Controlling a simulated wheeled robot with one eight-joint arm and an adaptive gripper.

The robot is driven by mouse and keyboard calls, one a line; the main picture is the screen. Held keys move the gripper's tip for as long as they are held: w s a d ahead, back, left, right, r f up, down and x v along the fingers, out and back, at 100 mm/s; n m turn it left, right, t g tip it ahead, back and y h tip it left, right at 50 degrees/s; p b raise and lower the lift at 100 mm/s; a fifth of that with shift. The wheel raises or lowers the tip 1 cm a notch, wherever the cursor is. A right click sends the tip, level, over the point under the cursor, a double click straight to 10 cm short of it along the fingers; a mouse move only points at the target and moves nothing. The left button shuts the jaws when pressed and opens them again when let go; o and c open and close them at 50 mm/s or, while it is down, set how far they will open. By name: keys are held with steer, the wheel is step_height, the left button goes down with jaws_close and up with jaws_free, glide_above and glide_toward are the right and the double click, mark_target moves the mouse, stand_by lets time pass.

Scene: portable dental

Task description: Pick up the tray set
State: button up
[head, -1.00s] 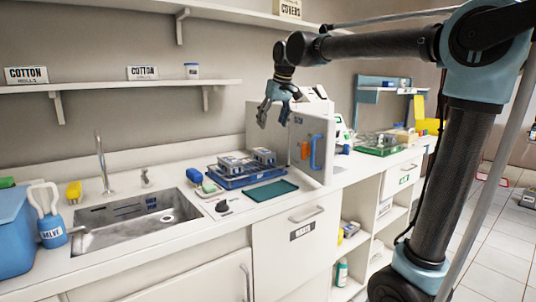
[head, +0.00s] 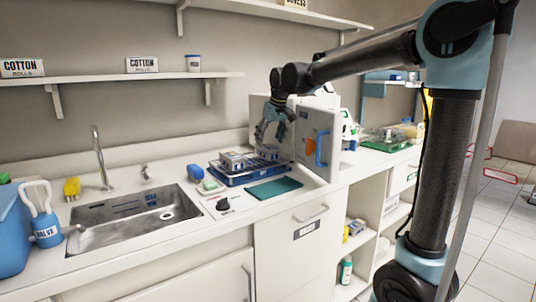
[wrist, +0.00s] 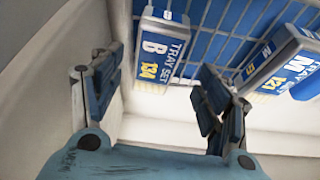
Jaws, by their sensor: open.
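Two grey tray set boxes with blue labels sit in a blue wire rack (head: 236,180) on the counter. The left tray set (head: 232,161), marked B 134, also shows in the wrist view (wrist: 160,50). The right tray set (head: 267,152), marked M 121, shows at the right of the wrist view (wrist: 285,62). My gripper (head: 269,140) is open and empty, pointing down just above the rack near the right box. In the wrist view its spread fingers (wrist: 158,88) frame the B box's end and pale counter; I cannot tell the exact gap.
A white cabinet with an open door (head: 315,145) stands close right of the rack. A teal mat (head: 273,189) lies in front. A sink (head: 135,215) and faucet are left; a blue item (head: 194,173) lies beside the rack. A shelf (head: 110,82) runs above.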

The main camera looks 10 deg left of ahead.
mark_target(268, 146)
steer(key=shift+w+x, duration=0.15)
steer(key=shift+x, duration=1.3)
steer(key=shift+w+x, duration=0.1)
steer(key=shift+x, duration=1.35)
steer(key=shift+d+r, duration=0.1)
steer(key=shift+d, duration=0.05)
steer(key=c, duration=1.3)
